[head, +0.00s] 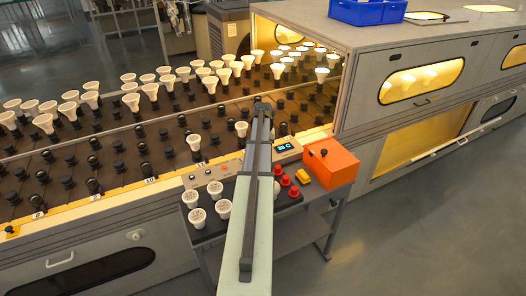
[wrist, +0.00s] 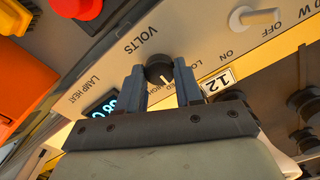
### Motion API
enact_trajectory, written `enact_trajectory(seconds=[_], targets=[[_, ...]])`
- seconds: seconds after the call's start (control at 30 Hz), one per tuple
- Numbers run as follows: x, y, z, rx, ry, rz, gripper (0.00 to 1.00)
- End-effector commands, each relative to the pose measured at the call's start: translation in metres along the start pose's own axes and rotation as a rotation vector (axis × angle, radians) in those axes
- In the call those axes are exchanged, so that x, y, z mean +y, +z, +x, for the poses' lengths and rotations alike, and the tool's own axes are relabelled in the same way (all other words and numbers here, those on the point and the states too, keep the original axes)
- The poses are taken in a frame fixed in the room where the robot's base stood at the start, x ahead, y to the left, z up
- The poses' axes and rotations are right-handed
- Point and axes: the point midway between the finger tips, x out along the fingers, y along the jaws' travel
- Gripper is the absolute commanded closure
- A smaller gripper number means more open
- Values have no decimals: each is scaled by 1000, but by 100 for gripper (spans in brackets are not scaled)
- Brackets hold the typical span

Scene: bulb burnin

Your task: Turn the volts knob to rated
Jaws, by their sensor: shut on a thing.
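The volts knob (wrist: 157,67) is a small round black knob with a white pointer line, set in the pale control panel (wrist: 203,40) beside the word VOLTS. The line points towards the side with the small scale lettering, which is partly covered by my fingers. My gripper (wrist: 161,76) is shut on the knob, with one blue-grey finger on each side of it. Which mark the pointer meets is not clear. In the head view my arm covers the knob and my fingertips.
A white lever (wrist: 258,17) marked ON and OFF sits beside the knob, and a lit display (wrist: 101,104) lies on the other side. An orange box (head: 331,162), red buttons (head: 281,178) and loose bulbs (head: 196,215) stand near my arm. Socket rows lie behind.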

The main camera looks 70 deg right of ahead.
Motion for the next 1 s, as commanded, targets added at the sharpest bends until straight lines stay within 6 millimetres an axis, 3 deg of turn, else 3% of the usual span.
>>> enact_trajectory(seconds=[0.1,0.13,0.37,0.73,1.0], targets=[[0,-1,-1,2,0,1,95],[0,-1,-1,2,0,1,63],[0,-1,0,1,0,1,41],[0,0,-5,2,0,1,39],[0,-1,-42,4,0,1,39]])
